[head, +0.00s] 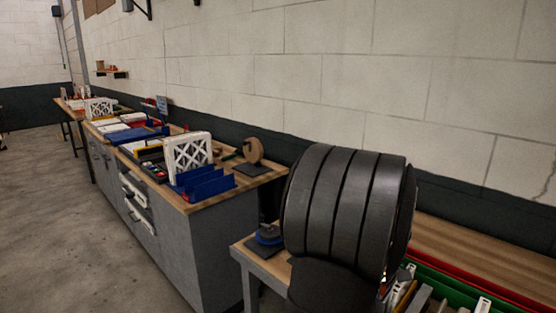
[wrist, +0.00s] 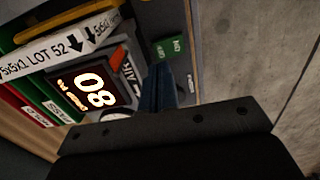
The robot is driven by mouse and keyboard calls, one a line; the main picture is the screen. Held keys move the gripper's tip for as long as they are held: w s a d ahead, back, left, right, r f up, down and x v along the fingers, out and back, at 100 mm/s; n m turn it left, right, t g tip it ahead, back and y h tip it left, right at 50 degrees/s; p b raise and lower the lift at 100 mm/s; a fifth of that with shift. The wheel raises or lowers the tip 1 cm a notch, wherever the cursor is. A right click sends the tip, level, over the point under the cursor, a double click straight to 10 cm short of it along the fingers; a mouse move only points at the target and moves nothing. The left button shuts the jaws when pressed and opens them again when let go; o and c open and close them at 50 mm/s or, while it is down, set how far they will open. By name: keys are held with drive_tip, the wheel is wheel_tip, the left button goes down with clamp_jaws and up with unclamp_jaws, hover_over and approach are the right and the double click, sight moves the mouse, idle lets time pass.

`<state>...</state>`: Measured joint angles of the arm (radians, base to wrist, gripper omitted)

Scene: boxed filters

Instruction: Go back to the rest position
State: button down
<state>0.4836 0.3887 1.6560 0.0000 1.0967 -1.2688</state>
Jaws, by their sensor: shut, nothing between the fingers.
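My gripper (wrist: 160,82) shows in the wrist view as narrow dark-blue fingers rising from a wide black body. The fingers are together with nothing between them.
The wrist view shows a lit digital display (wrist: 92,93) and a white label strip reading LOT 52 (wrist: 62,49). The head view shows a white lattice-faced filter (head: 188,155), a blue bin (head: 207,186), a grey cabinet (head: 215,245), a green crate (head: 470,287) and clear floor (head: 60,220) at left.

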wheel_tip(320, 180, up, 2)
drive_tip(key=shift+r, duration=0.1)
wheel_tip(320, 180, down, 6)
drive_tip(key=shift+f, duration=0.1)
drive_tip(key=shift+r, duration=0.2)
drive_tip(key=s+a+r, duration=0.2)
drive_tip(key=r, duration=1.2)
drive_tip(key=s+a+r+t+h, duration=0.1)
drive_tip(key=s+a+r, duration=0.2)
drive_tip(key=r, duration=1.2)
drive_tip(key=shift+r, duration=0.3)
